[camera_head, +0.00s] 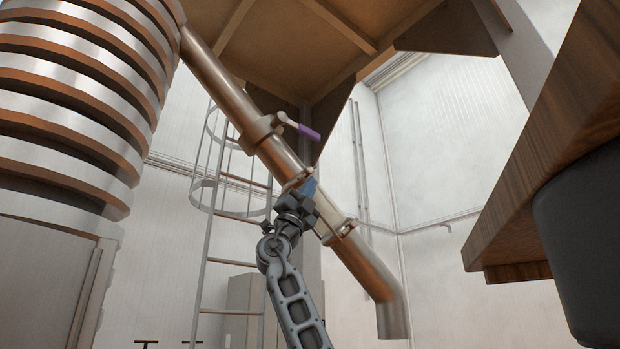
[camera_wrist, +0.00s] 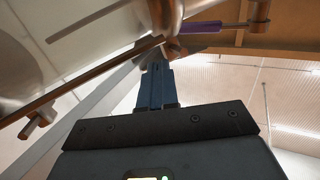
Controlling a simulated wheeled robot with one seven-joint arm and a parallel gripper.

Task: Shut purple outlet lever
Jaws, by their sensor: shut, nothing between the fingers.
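The purple outlet lever (camera_head: 303,130) sticks out to the right from a pale stem on the collar (camera_head: 258,133) of a slanting metal pipe. In the wrist view the purple handle (camera_wrist: 200,27) lies across the top, just beyond and right of my fingertips. My gripper (camera_head: 309,186) has blue fingers and is below the lever, in front of the pipe. In the wrist view my gripper (camera_wrist: 155,68) is shut and empty, its fingers pointing up. A gap shows between fingertips and lever in the head view; I cannot tell the depth between them.
The slanting pipe (camera_head: 212,75) has a clamped joint (camera_head: 341,229) beside my wrist and ends in a downward spout (camera_head: 391,318). A ribbed metal column (camera_head: 70,95) stands left, a caged ladder (camera_head: 205,235) behind. A wooden structure (camera_head: 555,150) is at right; open air lies between.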

